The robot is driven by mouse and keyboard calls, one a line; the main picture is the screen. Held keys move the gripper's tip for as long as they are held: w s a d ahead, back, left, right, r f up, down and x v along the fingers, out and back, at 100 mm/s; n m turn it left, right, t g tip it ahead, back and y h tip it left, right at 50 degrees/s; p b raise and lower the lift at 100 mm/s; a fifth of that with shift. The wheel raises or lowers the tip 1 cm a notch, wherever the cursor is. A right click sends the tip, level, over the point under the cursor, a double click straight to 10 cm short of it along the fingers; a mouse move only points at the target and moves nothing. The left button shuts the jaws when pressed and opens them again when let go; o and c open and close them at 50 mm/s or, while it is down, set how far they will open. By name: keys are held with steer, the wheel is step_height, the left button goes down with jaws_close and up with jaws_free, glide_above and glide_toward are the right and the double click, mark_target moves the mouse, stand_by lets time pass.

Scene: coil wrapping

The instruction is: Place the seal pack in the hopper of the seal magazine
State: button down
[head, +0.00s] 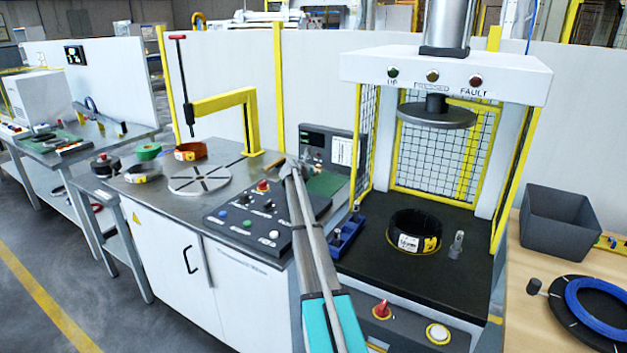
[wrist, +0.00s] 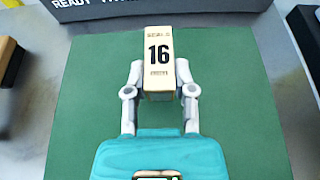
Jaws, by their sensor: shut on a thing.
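The seal pack (wrist: 158,62) is a small cream block marked "SEALS 16" in the wrist view. My gripper (wrist: 160,88) is shut on it, one finger at each side. The pack is over a green mat (wrist: 85,100); I cannot tell whether it touches the mat. In the head view my gripper (head: 297,168) is at the right back of the workbench, near the green mat (head: 326,184), and the pack is too small to make out clearly. I cannot identify the seal magazine or its hopper with certainty in either view.
A dark unit with a display (head: 325,146) stands behind the mat. A sloped button panel (head: 262,222) lies in front. To the right is a press with yellow guards and a black wrapped coil (head: 414,232) on its bed. A grey bin (head: 560,222) stands at far right.

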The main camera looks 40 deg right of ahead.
steer(key=shift+f+b, duration=0.75)
steer(key=shift+f, duration=0.25)
steer(key=shift+f, duration=0.15)
steer(key=shift+c, duration=2.2)
jaws_free()
steer(key=shift+r, duration=0.2)
steer(key=shift+s+a+r, duration=0.1)
steer(key=shift+s+a, duration=0.05)
steer(key=shift+a, duration=0.1)
steer(key=p+v, duration=0.4)
steer(key=v, duration=0.5)
steer(key=shift+s+a+r, duration=0.2)
steer(key=shift+a, duration=0.05)
steer(key=shift+p+v, duration=0.35)
steer(key=shift+v, duration=0.5)
